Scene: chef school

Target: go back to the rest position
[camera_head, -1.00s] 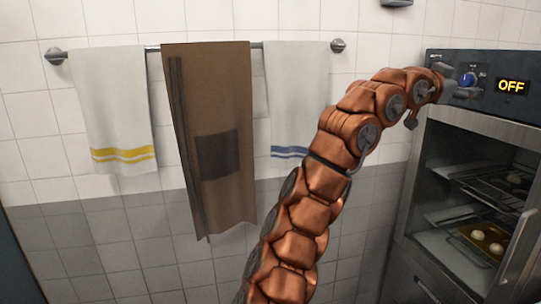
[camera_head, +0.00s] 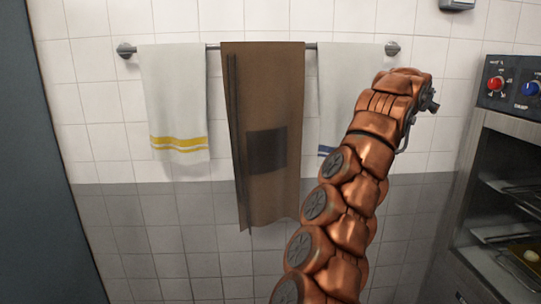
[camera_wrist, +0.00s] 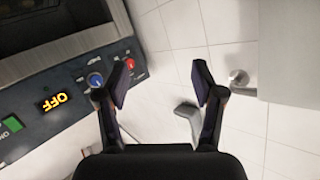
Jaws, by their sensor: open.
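My gripper (camera_wrist: 161,88) shows in the wrist view with its two dark fingers spread apart and nothing between them. White wall tiles lie behind the gap. In the head view my copper arm rises from the bottom and bends toward the oven at the right. The gripper (camera_head: 431,98) is small there and mostly hidden behind the end of the arm, in front of the tiled wall and apart from the oven's panel.
An oven (camera_head: 505,150) with trays inside stands at the right; its panel (camera_wrist: 75,90) has red and blue knobs and a display reading OFF. A rail (camera_head: 213,46) holds a yellow-striped towel (camera_head: 175,105), a brown apron (camera_head: 265,190) and a blue-striped towel (camera_head: 340,80).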

